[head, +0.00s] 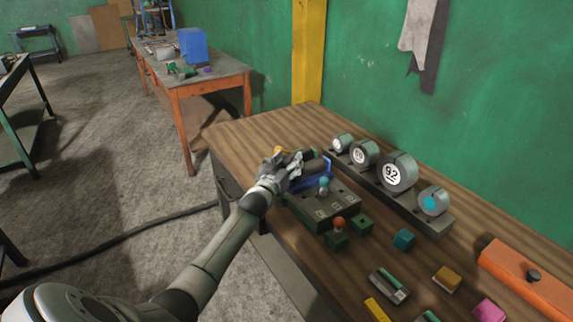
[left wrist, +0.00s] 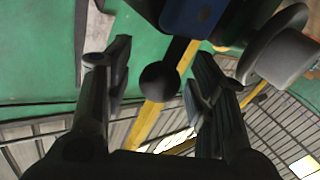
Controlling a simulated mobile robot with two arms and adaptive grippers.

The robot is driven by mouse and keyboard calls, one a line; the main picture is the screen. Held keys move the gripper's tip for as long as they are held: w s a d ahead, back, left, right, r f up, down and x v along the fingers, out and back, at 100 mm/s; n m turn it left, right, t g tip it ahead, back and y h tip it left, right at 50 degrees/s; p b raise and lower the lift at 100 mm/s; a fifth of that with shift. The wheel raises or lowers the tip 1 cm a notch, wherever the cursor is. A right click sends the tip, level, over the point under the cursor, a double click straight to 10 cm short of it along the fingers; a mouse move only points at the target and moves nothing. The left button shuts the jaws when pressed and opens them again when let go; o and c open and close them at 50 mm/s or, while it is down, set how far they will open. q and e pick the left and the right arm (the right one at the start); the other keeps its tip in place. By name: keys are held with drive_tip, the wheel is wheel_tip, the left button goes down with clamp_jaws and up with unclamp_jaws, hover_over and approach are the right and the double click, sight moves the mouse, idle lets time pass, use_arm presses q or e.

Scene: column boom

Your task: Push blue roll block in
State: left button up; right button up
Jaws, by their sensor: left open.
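The blue roll block (head: 312,180) sits on a dark machine base (head: 335,210) on the wooden bench, partly hidden behind my left gripper. My left gripper (head: 294,165) is at its near left side. In the left wrist view a blue body (left wrist: 195,15) shows at the top, with a dark rod ending in a black ball knob (left wrist: 160,82). The fingers of my left gripper (left wrist: 162,70) are open, one on each side of the knob. Whether either finger touches it cannot be told. My right gripper is not in view.
A rack of grey rollers (head: 398,173) is behind. Several small blocks and an orange bar (head: 525,278) lie to the right. A grey roller (left wrist: 280,52) is beside the blue body.

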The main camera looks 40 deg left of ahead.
use_arm(q)
drive_tip(key=s+d, duration=0.2)
drive_tip(key=s, duration=0.9)
drive_tip(key=shift+s+d, duration=0.15)
drive_tip(key=shift+s, duration=0.25)
drive_tip(key=shift+f, duration=0.1)
